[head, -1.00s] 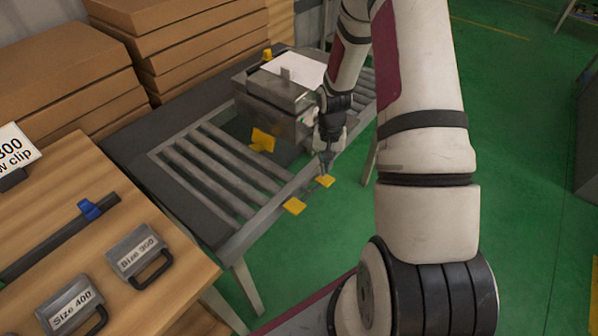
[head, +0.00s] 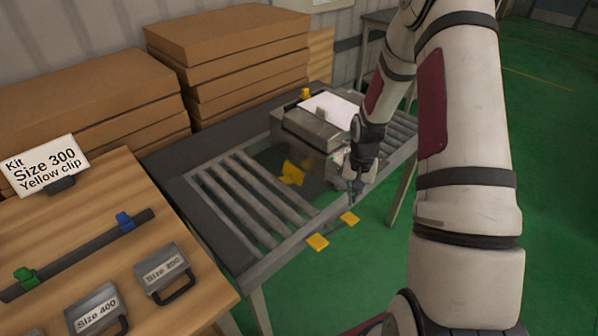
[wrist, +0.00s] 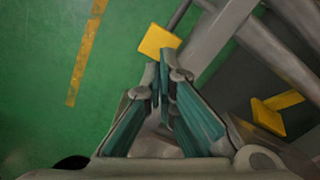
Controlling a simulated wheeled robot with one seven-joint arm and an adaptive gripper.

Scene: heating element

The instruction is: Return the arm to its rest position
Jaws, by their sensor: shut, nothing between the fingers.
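My gripper (head: 354,192) hangs fingers-down at the near rail of the roller conveyor (head: 262,262), just right of the metal box. In the wrist view my gripper (wrist: 160,72) has its fingertips together with nothing between them. A yellow tab (head: 349,218) on the conveyor's edge lies just below the fingertips; it also shows in the wrist view (wrist: 158,42), just beyond the tips. I cannot tell whether they touch. My arm reaches across the right side of the head view, out over the conveyor.
A metal box (head: 312,130) with a white sheet (head: 330,110) stands on the conveyor. More yellow pieces (head: 317,242) (head: 292,173) are near it. A wooden table (head: 90,225) with labelled cases (head: 163,272) and clips is at left. Cardboard boxes (head: 235,75) stand behind. Green floor at right is clear.

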